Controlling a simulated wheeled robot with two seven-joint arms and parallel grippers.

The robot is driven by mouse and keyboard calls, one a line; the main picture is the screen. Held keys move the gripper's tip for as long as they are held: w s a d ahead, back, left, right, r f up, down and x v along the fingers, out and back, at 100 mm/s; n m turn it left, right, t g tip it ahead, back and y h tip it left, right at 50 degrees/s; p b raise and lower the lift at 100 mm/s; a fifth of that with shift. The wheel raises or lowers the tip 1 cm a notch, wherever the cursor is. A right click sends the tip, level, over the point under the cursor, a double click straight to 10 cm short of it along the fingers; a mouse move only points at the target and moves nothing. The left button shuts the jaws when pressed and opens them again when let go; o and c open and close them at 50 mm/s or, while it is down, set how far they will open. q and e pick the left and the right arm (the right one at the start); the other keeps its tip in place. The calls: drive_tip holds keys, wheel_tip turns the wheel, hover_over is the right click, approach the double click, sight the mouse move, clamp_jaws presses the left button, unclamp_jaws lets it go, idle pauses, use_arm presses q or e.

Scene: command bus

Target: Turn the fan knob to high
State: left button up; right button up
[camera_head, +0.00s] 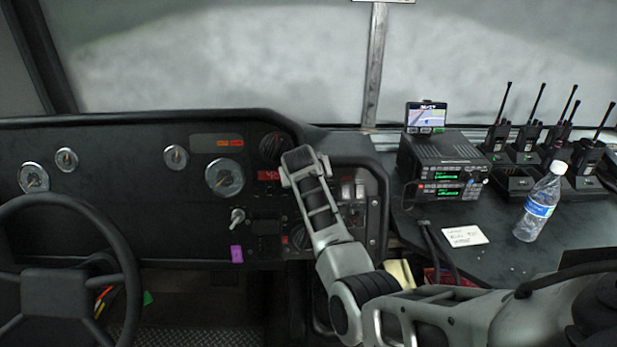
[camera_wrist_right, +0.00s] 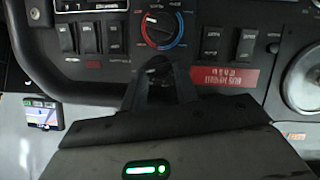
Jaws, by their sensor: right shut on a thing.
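My right arm reaches in from the right, and its gripper (camera_head: 300,160) is at the dashboard panel, just right of the red height sign. In the right wrist view, where the panel appears upside down, the two dark fingers (camera_wrist_right: 160,82) are closed together on the fan knob. The knob is almost wholly hidden by the fingers and gripper body, so its setting cannot be read. Another knob, with a blue and red dial (camera_wrist_right: 160,28), shows clear of the fingers. My left gripper is not in view.
Rocker switches (camera_wrist_right: 88,38) flank the dial knob. A round vent (camera_head: 272,147) and gauge (camera_head: 224,177) lie left of the gripper. The steering wheel (camera_head: 125,262) is at left. A radio (camera_head: 445,165), water bottle (camera_head: 540,205) and several walkie-talkies (camera_head: 528,140) stand on the right counter.

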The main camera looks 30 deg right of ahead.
drive_tip(key=o, duration=1)
drive_tip(key=v, duration=1.6)
drive_tip(key=shift+f, duration=0.1)
